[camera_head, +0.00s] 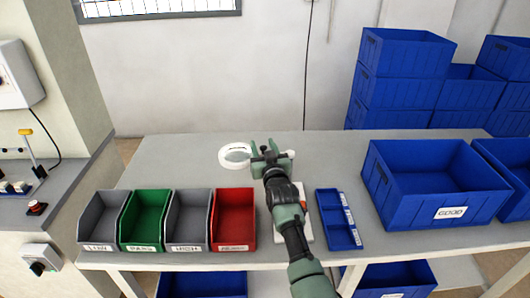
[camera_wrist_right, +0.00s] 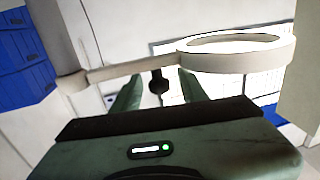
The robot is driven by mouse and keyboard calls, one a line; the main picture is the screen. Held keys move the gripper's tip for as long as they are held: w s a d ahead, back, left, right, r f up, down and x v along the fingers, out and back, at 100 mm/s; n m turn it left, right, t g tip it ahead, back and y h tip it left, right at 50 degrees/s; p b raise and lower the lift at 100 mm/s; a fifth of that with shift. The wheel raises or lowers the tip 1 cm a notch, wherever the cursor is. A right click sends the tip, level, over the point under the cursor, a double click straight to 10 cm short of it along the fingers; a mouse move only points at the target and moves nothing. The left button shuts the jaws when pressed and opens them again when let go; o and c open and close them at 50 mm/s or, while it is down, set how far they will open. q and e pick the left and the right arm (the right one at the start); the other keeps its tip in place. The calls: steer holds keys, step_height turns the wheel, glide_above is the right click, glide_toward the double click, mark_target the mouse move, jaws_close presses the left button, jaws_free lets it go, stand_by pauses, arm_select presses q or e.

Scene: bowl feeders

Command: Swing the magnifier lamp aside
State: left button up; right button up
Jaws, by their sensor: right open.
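The magnifier lamp has a white ring head (camera_head: 234,156) just left of my right gripper in the head view. In the right wrist view its ring (camera_wrist_right: 285,62) is at upper right, with a pale arm (camera_wrist_right: 115,71) running left to a post. A small black knob (camera_wrist_right: 158,82) hangs below the lamp arm. My right gripper (camera_head: 265,148) is open at the lamp. Its green fingers also show in the wrist view (camera_wrist_right: 158,92), one on each side of the knob. I cannot tell whether they touch it. My left gripper is not in view.
Several open bins, grey, green and red (camera_head: 235,240), stand at the table's front left. A blue divided tray (camera_head: 340,238) lies right of my right arm. A large blue crate labelled GOOD (camera_head: 400,208) stands further right. The table behind the bins is mostly clear.

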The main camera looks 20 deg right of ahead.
mark_target(264, 149)
steer(key=shift+s+a, duration=0.15)
steer(key=shift+s, duration=1.15)
steer(key=shift+s+a, duration=0.1)
steer(key=shift+s, duration=1.15)
steer(key=shift+s, duration=0.1)
